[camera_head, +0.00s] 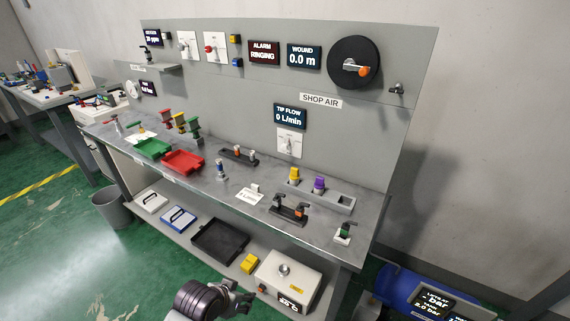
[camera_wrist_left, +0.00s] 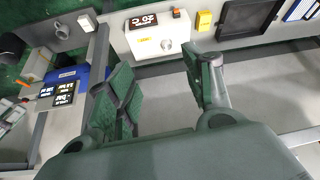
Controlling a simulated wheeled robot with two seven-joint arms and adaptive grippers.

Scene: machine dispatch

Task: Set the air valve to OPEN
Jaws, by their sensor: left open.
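A white plate with a grey lever handle (camera_head: 288,143) is on the grey back panel, below the TIP FLOW display (camera_head: 290,116) reading 0 L/min. The SHOP AIR label (camera_head: 321,100) is above that display. The lever points roughly upright; I cannot read its markings. A small dark tap (camera_head: 397,88) sits at the panel's right edge; I cannot tell which of the two is the air valve. My left gripper (camera_head: 238,298) is low in front of the bench, far from both. It is open and empty in the left wrist view (camera_wrist_left: 168,82). My right gripper is not in view.
The bench top (camera_head: 225,190) holds a green tray (camera_head: 152,148), a red tray (camera_head: 184,161) and small fixtures. A white box (camera_head: 290,275) and a black tray (camera_head: 219,240) lie on the lower shelf. A hose reel (camera_head: 353,62) is on the panel. Open floor lies left.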

